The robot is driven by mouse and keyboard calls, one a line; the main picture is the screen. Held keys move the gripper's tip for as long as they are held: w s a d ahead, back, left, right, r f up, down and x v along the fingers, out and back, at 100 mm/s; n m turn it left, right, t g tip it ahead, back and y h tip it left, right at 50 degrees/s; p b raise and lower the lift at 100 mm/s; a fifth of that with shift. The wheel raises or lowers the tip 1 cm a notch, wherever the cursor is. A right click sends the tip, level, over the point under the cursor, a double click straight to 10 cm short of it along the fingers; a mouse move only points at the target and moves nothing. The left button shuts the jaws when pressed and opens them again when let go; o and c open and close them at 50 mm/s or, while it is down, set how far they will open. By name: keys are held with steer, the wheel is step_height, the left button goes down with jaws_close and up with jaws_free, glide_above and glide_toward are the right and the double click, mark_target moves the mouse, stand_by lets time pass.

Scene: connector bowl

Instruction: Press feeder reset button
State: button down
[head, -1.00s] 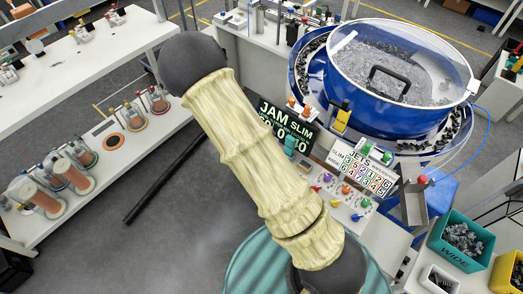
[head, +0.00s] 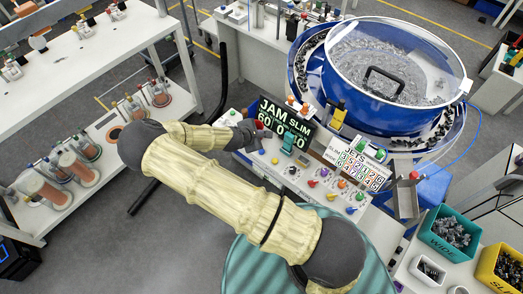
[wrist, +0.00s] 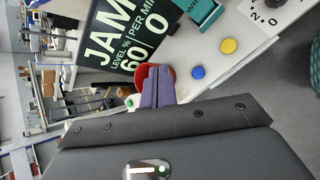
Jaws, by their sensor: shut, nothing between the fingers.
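The feeder's control panel (head: 290,168) carries several coloured buttons and knobs. No label lets me tell which one is the feeder reset button. A yellow button (wrist: 228,46) and a blue button (wrist: 197,72) show plainly in the wrist view. A red round part (wrist: 143,74) is partly hidden behind my fingers, and a small green part (wrist: 130,102) is beside them. My gripper (wrist: 157,86) is shut and empty, in front of the red part; whether they touch I cannot tell. In the head view my gripper (head: 252,128) is at the panel's left end, beside the display.
A teal part (head: 294,140) and a card of numbers (head: 359,163) stand on the panel. The blue bowl feeder (head: 375,95) rises behind. Teal (head: 447,238) and yellow (head: 503,268) bins are at the right.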

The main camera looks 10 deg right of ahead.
mark_target(260, 153)
steer(key=shift+s+f+b, duration=0.1)
steer(key=shift+f+b, duration=2.9)
steer(key=shift+f, duration=1.35)
steer(key=shift+f+b, duration=0.35)
steer(key=shift+f, duration=0.05)
steer(key=shift+f+b, duration=0.4)
steer(key=shift+f, duration=0.15)
steer(key=shift+r, duration=0.15)
steer(key=shift+r+p, duration=0.65)
steer(key=shift+r, duration=0.2)
steer(key=shift+r+p, duration=1.75)
steer(key=shift+r, duration=0.75)
